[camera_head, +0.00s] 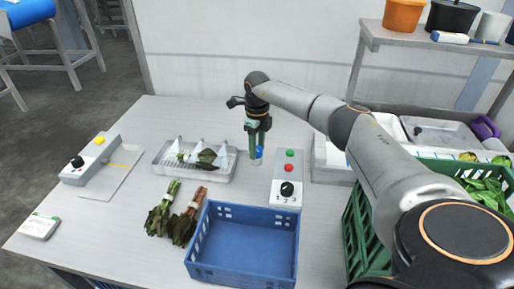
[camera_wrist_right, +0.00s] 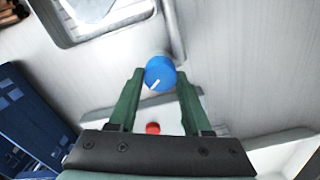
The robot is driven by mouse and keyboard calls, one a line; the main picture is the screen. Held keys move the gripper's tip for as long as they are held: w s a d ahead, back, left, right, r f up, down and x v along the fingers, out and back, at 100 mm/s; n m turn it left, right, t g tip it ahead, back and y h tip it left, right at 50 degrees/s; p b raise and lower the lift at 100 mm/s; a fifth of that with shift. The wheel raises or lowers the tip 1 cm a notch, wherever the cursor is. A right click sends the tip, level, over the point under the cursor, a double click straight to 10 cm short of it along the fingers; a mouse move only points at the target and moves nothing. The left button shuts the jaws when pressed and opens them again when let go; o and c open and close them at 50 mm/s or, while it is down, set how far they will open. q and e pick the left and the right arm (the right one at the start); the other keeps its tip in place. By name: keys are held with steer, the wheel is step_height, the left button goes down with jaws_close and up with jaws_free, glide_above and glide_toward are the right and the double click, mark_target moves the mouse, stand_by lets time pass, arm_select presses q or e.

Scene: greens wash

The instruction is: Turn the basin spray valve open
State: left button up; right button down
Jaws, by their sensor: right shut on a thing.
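The valve is a round blue knob (camera_head: 259,153) with a pale pointer line, near the middle of the table. My right gripper (camera_head: 257,148) comes down over it from the back. In the right wrist view, the blue knob (camera_wrist_right: 160,73) sits between the tips of the two green fingers (camera_wrist_right: 158,80), which are shut on it. Its pale line slants toward the lower left in that view. The gripper partly hides the knob in the head view. My left gripper is out of view.
A control box (camera_head: 287,192) with green and red buttons and a numbered dial stands just right of the knob. A metal tray (camera_head: 166,168) holding bags of greens lies left. A blue crate (camera_head: 243,240) is in front, beside tied bunches (camera_head: 163,210). A green crate (camera_head: 358,235) stands right.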

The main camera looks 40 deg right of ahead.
steer(key=shift+w+r+n, duration=0.1)
steer(key=shift+n, duration=0.9)
steer(key=shift+c, duration=1.7)
jaws_free()
step_height(320, 180, up, 12)
steer(key=shift+r+b, duration=0.2)
steer(key=shift+b, duration=0.25)
